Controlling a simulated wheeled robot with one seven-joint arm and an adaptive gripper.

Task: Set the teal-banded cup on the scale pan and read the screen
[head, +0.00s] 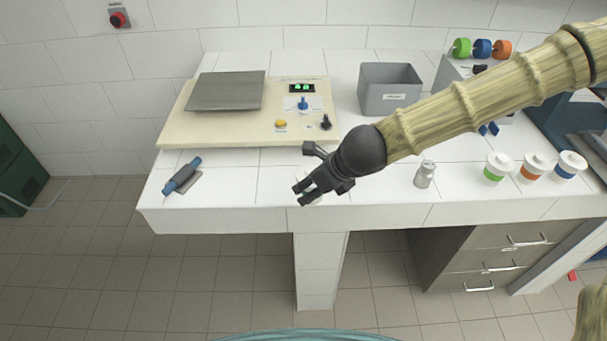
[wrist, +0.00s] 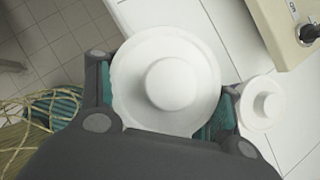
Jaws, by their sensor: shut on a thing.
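My gripper (head: 303,193) is over the front edge of the white bench in the head view. In the wrist view, its fingers are shut on a white cup with a round knobbed lid (wrist: 170,85). I see the cup from above, so its band is hidden there; in the head view the gripper hides most of it. I cannot confirm the band's colour. The scale pan (head: 225,91), a bare grey square plate, lies behind and left of my gripper. The small screen (head: 301,88) shows green digits, too small to read surely.
A smaller-looking white lid (wrist: 260,105) shows beside the right finger. Green-, orange- and blue-banded cups (head: 533,168) and a small metal weight (head: 425,174) stand right. A grey bin (head: 389,89) stands behind. A blue-handled tool (head: 183,175) lies left. The scale's beige base (head: 240,125) carries knobs.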

